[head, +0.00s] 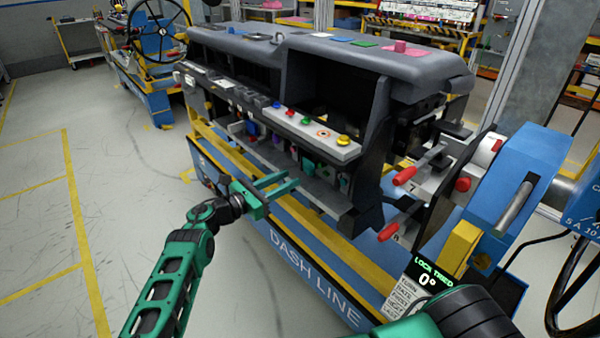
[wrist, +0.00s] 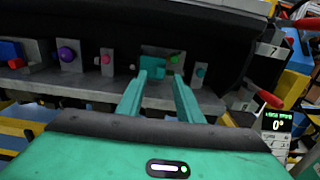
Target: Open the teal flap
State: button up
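In the wrist view, a teal panel (wrist: 152,63) with a green knob (wrist: 174,58) at its upper right sits in a row of fixtures under the dash; it is the likeliest teal flap and looks shut. My gripper (wrist: 160,75) is open, its two fingers apart and nothing between them. Its fingertips point at the panel and overlap its lower part in the picture; I cannot tell whether they touch. In the head view, my gripper (head: 291,179) is in front of the dash's lower edge, and the flap there is small and hard to make out.
A teal knob (wrist: 200,72) is right of the panel; a pink knob (wrist: 106,59) and a purple knob (wrist: 67,54) are left. The grey dash (head: 375,62) overhangs the row. Red-handled levers (head: 404,176) stand at the right. The floor at left is clear.

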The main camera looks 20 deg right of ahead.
aim_at(307, 169)
jog(key=shift+x, duration=3.15)
jog(key=shift+s, duration=0.1)
grip_shut()
